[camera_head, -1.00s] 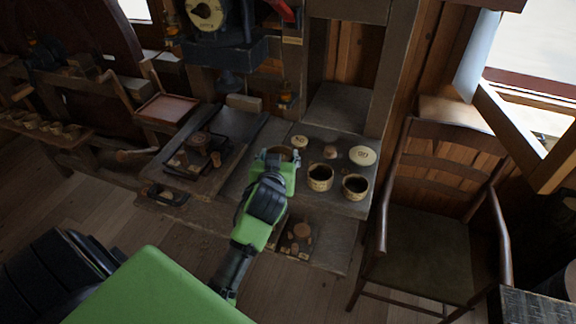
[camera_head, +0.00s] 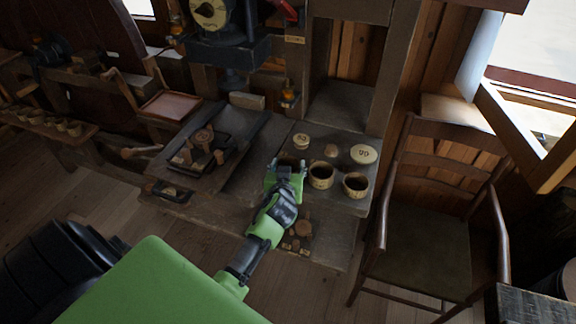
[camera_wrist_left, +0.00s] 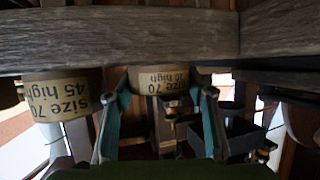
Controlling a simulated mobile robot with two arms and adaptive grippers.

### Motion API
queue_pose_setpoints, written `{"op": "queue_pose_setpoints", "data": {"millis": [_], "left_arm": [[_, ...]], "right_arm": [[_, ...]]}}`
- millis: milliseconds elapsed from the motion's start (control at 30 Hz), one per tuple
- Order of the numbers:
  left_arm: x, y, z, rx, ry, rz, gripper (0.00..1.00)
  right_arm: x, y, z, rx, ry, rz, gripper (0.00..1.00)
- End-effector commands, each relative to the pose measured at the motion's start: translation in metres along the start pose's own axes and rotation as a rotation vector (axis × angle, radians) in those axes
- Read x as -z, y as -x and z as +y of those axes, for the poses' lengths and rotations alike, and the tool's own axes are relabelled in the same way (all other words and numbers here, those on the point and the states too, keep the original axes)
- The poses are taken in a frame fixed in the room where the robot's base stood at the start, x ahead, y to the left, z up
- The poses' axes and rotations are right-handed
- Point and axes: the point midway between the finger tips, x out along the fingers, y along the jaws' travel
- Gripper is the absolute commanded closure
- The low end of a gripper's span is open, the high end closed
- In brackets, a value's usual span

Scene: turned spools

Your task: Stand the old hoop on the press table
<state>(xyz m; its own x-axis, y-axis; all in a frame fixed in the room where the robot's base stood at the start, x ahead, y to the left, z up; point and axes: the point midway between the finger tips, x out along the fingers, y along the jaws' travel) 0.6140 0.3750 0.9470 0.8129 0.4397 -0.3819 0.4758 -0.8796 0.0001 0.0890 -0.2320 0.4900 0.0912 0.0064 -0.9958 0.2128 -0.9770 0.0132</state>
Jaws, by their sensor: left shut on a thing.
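My left gripper (camera_head: 288,166) is shut on a tan, ring-shaped hoop (camera_head: 290,160) at the bench's front edge. In the left wrist view the hoop (camera_wrist_left: 158,80) sits between both fingers, with an upside-down label reading "size 70 45 high". I cannot tell whether it touches the bench. Two similar open hoops stand to its right, a nearer one (camera_head: 321,176) and a farther one (camera_head: 355,186). A hoop with the same label (camera_wrist_left: 60,97) shows in the left wrist view. The press (camera_head: 226,45), with a dial, stands at the back. Which surface is its table is unclear. My right gripper is out of view.
Round pale lids or discs (camera_head: 363,154) lie behind the hoops. A dark slab (camera_head: 228,140) with a wooden fixture (camera_head: 203,145) is to the left. A wooden armchair (camera_head: 425,225) stands close on the right. The bench between slab and hoops looks clear.

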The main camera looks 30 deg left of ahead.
Motion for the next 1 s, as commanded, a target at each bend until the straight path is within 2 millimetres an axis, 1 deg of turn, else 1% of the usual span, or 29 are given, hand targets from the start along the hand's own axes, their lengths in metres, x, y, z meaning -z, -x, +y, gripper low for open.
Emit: {"op": "queue_pose_setpoints", "data": {"millis": [100,133,567,667,767,1000], "left_arm": [[-0.005,-0.002,0.000,0.000,0.000,-0.001,0.58],[-0.003,-0.001,0.000,0.000,0.000,0.000,0.43],[0.001,0.002,0.000,0.000,0.000,0.000,0.43],[-0.002,0.013,0.000,0.000,0.001,-0.001,0.43],[-0.002,0.030,0.000,-0.001,0.003,-0.001,0.43],[-0.002,0.079,0.000,-0.001,0.004,-0.001,0.43]], "right_arm": [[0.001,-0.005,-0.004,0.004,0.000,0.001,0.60],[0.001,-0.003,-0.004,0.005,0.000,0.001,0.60],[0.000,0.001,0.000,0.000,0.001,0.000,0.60],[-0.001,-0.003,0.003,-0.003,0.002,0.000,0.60],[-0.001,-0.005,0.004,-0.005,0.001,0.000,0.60],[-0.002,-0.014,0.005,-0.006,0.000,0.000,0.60]]}}
